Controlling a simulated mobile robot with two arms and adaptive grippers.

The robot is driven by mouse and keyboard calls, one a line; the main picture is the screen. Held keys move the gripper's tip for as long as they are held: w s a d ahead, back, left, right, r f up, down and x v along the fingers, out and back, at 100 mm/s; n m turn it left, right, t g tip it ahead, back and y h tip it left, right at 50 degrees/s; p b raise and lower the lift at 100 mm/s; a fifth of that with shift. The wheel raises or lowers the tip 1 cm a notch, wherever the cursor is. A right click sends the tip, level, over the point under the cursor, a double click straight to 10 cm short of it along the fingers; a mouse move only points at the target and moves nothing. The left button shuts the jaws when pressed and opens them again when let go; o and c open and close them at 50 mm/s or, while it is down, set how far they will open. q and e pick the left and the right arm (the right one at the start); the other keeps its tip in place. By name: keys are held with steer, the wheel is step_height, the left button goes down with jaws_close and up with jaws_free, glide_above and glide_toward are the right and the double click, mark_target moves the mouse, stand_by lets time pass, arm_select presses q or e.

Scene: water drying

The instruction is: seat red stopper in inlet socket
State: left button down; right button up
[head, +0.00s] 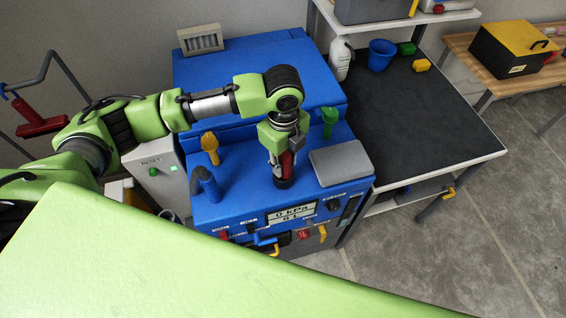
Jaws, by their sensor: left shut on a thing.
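The red stopper (287,164) shows between the fingers of my left gripper (284,168), which points down over the blue machine's top (238,178). The gripper is shut on the stopper, and its fingers hide part of it. A dark round fitting (284,183) shows right below the fingertips; it may be the inlet socket. I cannot tell whether the stopper is inside it or just above it. My right gripper is not in view.
On the machine stand a yellow piece (210,145), a blue piece (207,184), a green piece (330,119) and a flat grey block (341,163). The display (292,214) is in front. A dark-topped table (430,120) stands at right with a blue bucket (381,54).

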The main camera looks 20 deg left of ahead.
arm_select(q)
steer(key=shift+s+a+f, duration=0.1)
steer(key=shift+s+f, duration=0.2)
steer(key=shift+f, duration=0.2)
steer(key=shift+s+a+f, duration=0.1)
steer(key=shift+s+f, duration=0.15)
steer(key=shift+f, duration=0.2)
steer(key=shift+w+f, duration=0.15)
steer(key=shift+f, duration=0.05)
steer(key=c, duration=1.7)
jaws_free()
steer(key=shift+w, duration=0.25)
steer(key=shift+r, duration=0.1)
steer(key=shift+d+r, duration=0.1)
steer(key=shift+r, duration=0.45)
step_height(320, 180, up, 11)
steer(key=b, duration=0.2)
steer(key=shift+r+b, duration=0.1)
steer(key=shift+b, duration=0.2)
